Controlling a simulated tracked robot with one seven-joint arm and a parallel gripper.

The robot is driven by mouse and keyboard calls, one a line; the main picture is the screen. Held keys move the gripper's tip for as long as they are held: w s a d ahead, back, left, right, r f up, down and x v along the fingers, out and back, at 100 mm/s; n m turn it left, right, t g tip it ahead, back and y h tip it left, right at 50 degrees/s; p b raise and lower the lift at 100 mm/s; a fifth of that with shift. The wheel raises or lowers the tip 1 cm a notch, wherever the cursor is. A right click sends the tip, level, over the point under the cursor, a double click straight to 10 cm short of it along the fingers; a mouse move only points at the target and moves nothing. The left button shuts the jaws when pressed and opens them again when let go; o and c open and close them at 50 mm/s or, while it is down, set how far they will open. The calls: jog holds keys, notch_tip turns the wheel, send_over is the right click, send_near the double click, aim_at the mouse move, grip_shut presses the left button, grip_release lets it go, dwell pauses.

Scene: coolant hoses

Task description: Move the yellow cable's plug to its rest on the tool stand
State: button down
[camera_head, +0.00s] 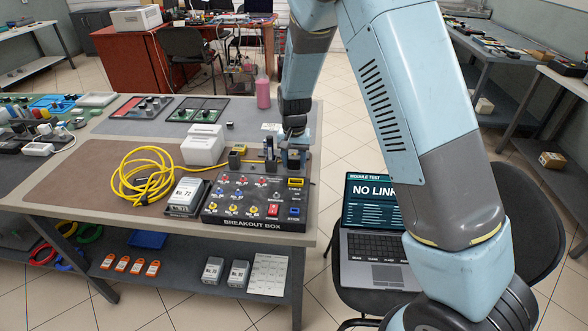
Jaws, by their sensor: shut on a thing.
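The yellow cable (143,176) lies in a loose coil on the brown mat of the workbench. Its free run passes in front of the white box and leads right, toward my gripper. My gripper (294,153) points down just behind the back right corner of the breakout box (255,203). It is shut on a small dark piece, which looks like the cable's plug; the fingers largely hide it. A small dark block (235,160) stands further left, by the cable.
A white box (204,145) stands behind the cable. A grey module (187,197) lies left of the breakout box. A pink bottle (263,92) stands at the back edge. A laptop (375,246) reading "NO LINK" sits on a chair at right, below my arm.

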jog(key=shift+f, duration=0.15)
dwell(0.7)
jog(key=shift+c, duration=0.5)
grip_release()
jog(key=shift+a, duration=0.1)
jog(key=shift+r, duration=4.5)
